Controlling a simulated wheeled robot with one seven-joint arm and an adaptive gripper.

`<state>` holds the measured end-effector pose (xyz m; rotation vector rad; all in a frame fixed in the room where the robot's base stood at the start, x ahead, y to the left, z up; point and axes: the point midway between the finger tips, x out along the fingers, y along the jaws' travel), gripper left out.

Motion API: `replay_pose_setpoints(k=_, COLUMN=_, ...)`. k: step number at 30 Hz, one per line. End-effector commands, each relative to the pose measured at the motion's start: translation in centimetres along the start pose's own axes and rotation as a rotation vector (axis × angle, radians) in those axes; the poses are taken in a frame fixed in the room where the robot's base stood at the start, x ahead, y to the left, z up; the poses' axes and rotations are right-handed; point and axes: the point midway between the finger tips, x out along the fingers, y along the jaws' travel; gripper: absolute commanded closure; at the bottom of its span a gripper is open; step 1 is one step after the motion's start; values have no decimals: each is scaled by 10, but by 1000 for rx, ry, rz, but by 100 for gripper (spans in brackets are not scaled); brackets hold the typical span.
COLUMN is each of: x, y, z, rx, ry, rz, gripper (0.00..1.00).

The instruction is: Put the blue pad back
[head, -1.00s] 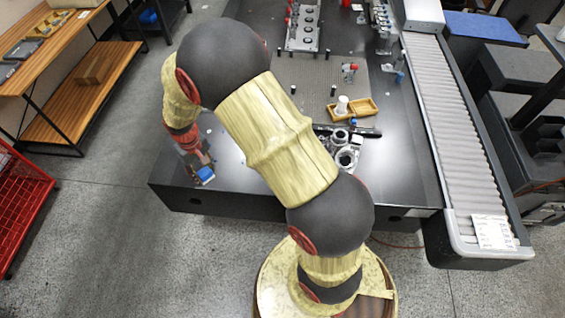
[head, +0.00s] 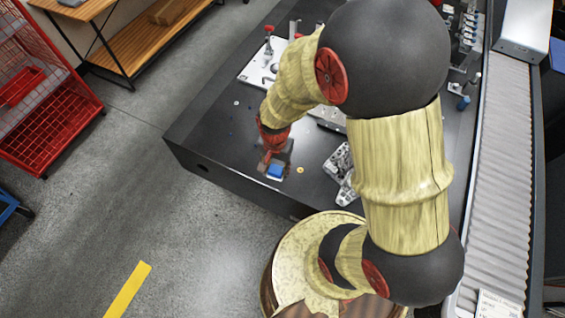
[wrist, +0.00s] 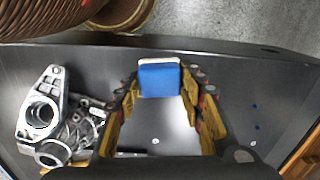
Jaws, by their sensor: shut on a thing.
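The blue pad (wrist: 159,80) is a small blue block with a pale edge, held between the two fingers of my gripper (wrist: 160,88) in the wrist view. In the head view the blue pad (head: 275,171) shows at the end of my gripper (head: 275,165), over the front part of the dark table. The gripper is shut on it. I cannot tell exactly how high it is above the table. The place where the pad belongs cannot be made out.
Grey metal castings (wrist: 48,115) lie on the dark table (head: 215,120), left of my gripper in the wrist view. A fixture plate (head: 262,72) with clamps stands farther back. A roller conveyor (head: 497,180) runs along the right. A red wire rack (head: 50,125) stands at the left on open floor.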

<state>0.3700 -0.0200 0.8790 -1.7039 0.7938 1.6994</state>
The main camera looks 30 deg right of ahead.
Motion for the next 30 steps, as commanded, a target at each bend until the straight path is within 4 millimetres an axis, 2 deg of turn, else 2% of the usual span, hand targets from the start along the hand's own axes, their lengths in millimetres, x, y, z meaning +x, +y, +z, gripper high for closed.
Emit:
replay_pose_setpoints(k=5, x=5, y=16, z=11, rx=100, ry=1, rz=-1, gripper=89)
replay_pose_setpoints(k=8, x=10, y=16, z=6, rx=118, ry=1, rz=-1, gripper=89)
replay_pose_setpoints(k=20, x=50, y=-8, z=-76, rx=118, ry=1, rz=-1, gripper=89)
replay_pose_setpoints(k=24, x=76, y=-13, z=-94, rx=117, ry=-1, rz=1, gripper=89)
replay_pose_setpoints(k=30, x=94, y=-18, z=-111, rx=114, ry=1, rz=0, gripper=89)
